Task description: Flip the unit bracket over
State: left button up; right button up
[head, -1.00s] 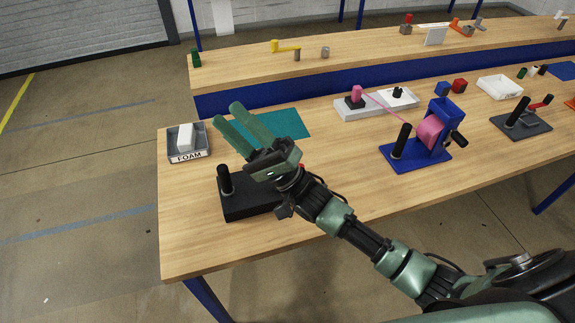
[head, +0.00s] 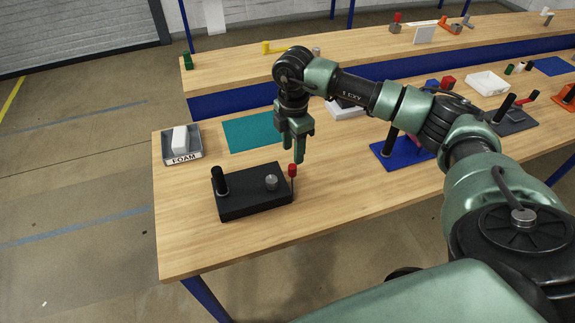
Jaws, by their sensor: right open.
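Nothing in view can be surely told to be the unit bracket. A yellow angled piece (head: 283,48) lies on the raised back shelf, partly hidden behind my right arm. A black block fixture (head: 252,204) stands on the bench, with a black upright handle (head: 220,180), a silver round knob (head: 271,182) and a thin red-topped pin (head: 292,171) at its right end. My right gripper (head: 292,150) points down just behind the pin and above the bench, open, with nothing seen between its fingers. My left gripper is not in view.
A teal mat (head: 248,133) lies behind the fixture. A grey FOAM tray (head: 192,157) holding a white block (head: 180,139) is at the left. The front left bench is clear.

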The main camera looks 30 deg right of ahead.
aim_at(292, 166)
notch_tip(292, 166, down, 7)
jog(key=shift+a+f+p, duration=0.1)
jog(key=shift+f+p, duration=0.05)
jog(key=shift+p, duration=0.7)
grip_shut()
dwell(0.9)
